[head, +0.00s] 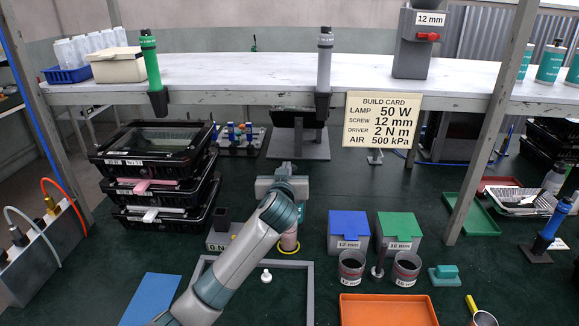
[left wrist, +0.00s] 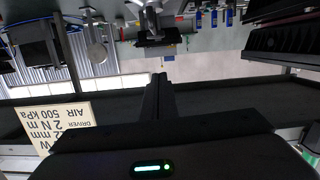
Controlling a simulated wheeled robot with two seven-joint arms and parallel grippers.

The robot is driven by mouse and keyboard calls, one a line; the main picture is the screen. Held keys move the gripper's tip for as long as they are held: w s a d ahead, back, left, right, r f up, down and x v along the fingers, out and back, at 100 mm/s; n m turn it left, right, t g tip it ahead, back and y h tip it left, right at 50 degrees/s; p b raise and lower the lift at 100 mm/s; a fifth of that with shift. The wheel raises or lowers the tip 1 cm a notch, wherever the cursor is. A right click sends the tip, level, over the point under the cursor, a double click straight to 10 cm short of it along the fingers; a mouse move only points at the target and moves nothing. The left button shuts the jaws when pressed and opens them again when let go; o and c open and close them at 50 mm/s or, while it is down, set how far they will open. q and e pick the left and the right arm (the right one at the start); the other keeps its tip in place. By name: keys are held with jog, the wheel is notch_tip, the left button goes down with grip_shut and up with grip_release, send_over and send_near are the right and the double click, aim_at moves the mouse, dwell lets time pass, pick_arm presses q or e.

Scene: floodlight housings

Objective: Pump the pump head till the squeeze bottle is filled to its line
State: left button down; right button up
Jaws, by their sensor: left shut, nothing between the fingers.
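My left gripper (head: 282,187) is over the middle of the green bench mat, at the end of my grey and teal arm. In the left wrist view its dark fingers (left wrist: 160,95) are closed together with nothing between them. A pinkish cylinder (head: 289,239) with a yellow ring at its foot stands just below the gripper, partly hidden by my arm. It may be the squeeze bottle or the pump's container; I cannot tell which. I cannot make out a pump head or fill line. Any contact under the gripper is hidden. My right gripper is out of view.
A grey frame (head: 310,290) surrounds a small white part (head: 266,276). Blue (head: 348,226) and green (head: 398,227) bins stand to the right, behind two cups. Stacked black cases (head: 152,150) stand left. An orange tray (head: 388,310) lies in front. The shelf (head: 220,72) crosses behind.

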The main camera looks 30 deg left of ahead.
pick_arm(q)
jog(key=p+x, duration=0.1)
jog(key=x, duration=0.2)
jog(key=f+p+x, duration=0.1)
jog(key=x, duration=0.3)
jog(key=f+p+x, duration=0.1)
jog(key=p+x, duration=0.1)
jog(key=x, duration=0.1)
jog(key=shift+w+f, duration=0.15)
jog(key=shift+f, duration=0.85)
jog(key=shift+f, duration=0.1)
notch_tip(320, 180, down, 2)
jog(key=b, duration=0.2)
jog(key=shift+f+b, duration=0.2)
jog(key=shift+b, duration=0.15)
jog(key=shift+r, duration=0.1)
